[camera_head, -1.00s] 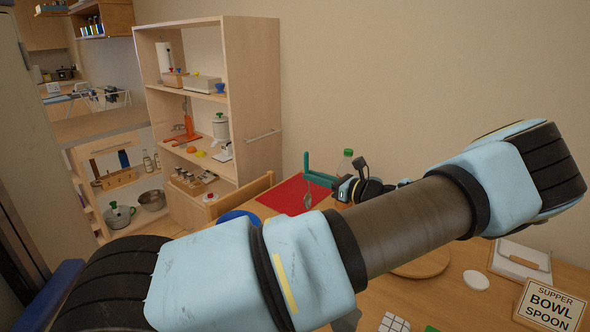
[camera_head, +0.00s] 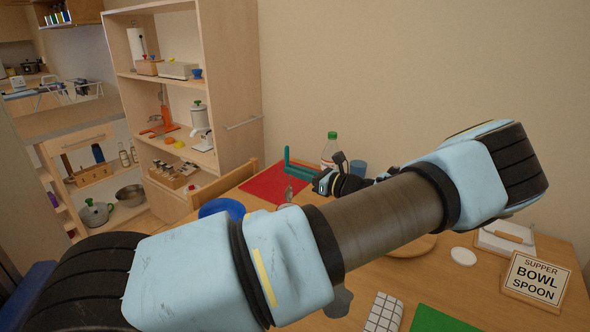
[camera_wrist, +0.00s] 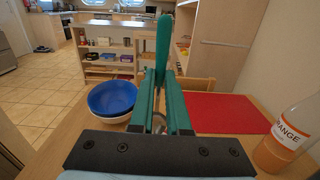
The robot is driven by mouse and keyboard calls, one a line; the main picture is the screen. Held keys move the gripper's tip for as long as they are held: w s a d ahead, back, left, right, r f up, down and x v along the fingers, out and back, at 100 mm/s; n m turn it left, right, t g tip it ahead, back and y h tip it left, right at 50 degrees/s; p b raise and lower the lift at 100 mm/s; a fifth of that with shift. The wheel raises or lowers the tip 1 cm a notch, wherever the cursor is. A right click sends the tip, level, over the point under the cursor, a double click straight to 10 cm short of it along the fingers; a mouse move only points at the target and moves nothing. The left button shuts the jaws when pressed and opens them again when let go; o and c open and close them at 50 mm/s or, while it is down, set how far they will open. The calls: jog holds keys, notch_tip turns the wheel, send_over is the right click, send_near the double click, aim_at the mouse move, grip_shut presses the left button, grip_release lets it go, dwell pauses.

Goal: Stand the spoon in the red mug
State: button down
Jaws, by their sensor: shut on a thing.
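My gripper (camera_head: 296,166) is shut on the spoon's teal handle (camera_wrist: 163,45), above the table. The spoon (camera_head: 288,155) is about upright in the head view, with the handle rising above the fingers. Its grey metal bowl (camera_head: 289,194) hangs below them. In the wrist view the green fingers (camera_wrist: 161,82) close around the spoon, and its lower part is mostly hidden between them. I cannot make out the red mug in either view; my forearm covers part of the table.
A blue bowl (camera_wrist: 112,97) stands left of the gripper. A red mat (camera_wrist: 230,112) lies to its right, with an orange-drink bottle (camera_wrist: 285,140) near.

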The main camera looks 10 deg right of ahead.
jog(key=shift+f+b, duration=2.35)
jog(key=shift+f, duration=2)
jog(key=c, duration=0.8)
grip_release()
jog(key=shift+s+d, duration=0.1)
jog(key=b, duration=0.4)
send_near(290, 194)
jog(key=v, duration=0.3)
